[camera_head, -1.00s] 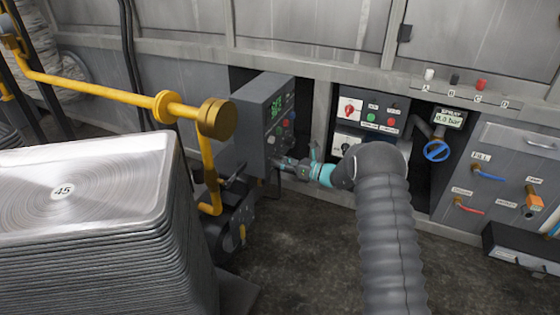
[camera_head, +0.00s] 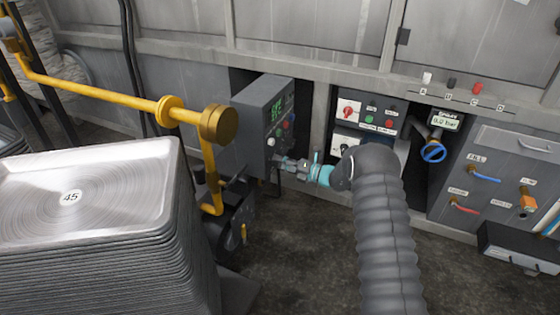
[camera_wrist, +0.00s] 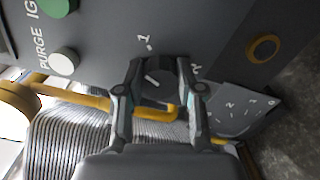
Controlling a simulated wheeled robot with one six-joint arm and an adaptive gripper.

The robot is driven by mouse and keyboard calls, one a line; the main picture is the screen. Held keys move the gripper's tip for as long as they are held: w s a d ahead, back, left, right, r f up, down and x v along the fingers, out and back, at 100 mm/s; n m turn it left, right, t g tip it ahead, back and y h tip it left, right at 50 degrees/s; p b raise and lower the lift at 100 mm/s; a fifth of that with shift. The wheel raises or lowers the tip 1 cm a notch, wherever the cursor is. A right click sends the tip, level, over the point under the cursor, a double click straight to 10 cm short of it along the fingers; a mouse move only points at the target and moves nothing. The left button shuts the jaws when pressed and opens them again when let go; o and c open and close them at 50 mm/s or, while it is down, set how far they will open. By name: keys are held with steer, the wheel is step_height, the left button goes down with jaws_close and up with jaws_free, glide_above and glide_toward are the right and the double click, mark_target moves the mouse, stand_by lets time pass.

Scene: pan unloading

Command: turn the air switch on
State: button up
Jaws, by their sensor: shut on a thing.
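A dark round knob with a white pointer line (camera_wrist: 157,84) sits on a grey control box face in the wrist view, with marks that look like 1 and 2 beside it. I cannot read a name for it, so I cannot tell for certain that it is the air switch. My gripper (camera_wrist: 160,72) has a finger on each side of this knob and is shut on it. In the head view my gripper (camera_head: 290,163) is at the lower part of the box with a green display (camera_head: 262,118); the knob is hidden there.
A white PURGE button (camera_wrist: 65,61) and a green button (camera_wrist: 54,6) are near the knob. A yellow pipe (camera_head: 120,94) and a stack of metal trays (camera_head: 95,262) stand left of the box. A switch panel (camera_head: 372,107) and a blue valve wheel (camera_head: 433,153) are to the right.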

steer(key=shift+m+p, duration=0.55)
steer(key=shift+m, duration=1.55)
steer(key=o, duration=1.2)
steer(key=shift+c, duration=0.2)
steer(key=v, duration=1.2)
